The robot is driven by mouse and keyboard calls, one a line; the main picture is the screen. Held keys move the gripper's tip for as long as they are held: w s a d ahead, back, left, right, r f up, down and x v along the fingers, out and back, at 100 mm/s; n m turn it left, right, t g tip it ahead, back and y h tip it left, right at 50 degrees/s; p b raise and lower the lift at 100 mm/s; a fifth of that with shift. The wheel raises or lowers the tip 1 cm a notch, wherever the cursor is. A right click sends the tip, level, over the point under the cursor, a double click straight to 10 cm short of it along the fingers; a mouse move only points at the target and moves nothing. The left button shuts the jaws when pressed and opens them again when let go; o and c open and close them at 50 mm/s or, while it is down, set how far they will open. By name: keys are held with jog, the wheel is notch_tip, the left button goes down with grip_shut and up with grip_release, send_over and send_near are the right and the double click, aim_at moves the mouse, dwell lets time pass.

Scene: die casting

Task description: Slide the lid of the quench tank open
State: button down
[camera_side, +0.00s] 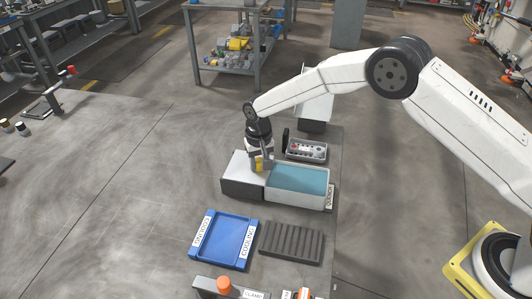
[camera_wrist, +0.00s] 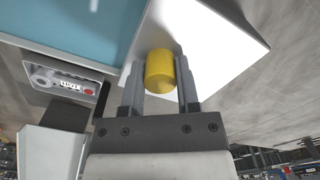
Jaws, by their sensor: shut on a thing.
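The quench tank (camera_side: 297,203) is a pale box labelled QUENCH, with teal water (camera_side: 298,180) showing across its right part. Its lid (camera_side: 238,166) is a white plate over a dark grey part on the left; it also shows in the wrist view (camera_wrist: 222,50). A yellow cylindrical handle (camera_wrist: 159,72) stands on the lid. My gripper (camera_wrist: 160,85) is shut on this handle, with one finger on each side. In the side view my gripper (camera_side: 257,165) points down at the tank's middle, beside the open water.
A control box (camera_side: 306,150) with a red button stands behind the tank. In front lie a blue COOLING tray (camera_side: 229,264) and a dark ribbed rack (camera_side: 291,242). An orange knob (camera_side: 224,283) stands near the CLAMP label.

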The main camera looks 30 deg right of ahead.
aim_at(258, 160)
jog(key=shift+w+a, duration=0.15)
jog(key=shift+a, duration=0.05)
jog(key=shift+c, duration=1.6)
grip_release()
jog(key=shift+r, duration=0.15)
jog(key=shift+r, duration=3.8)
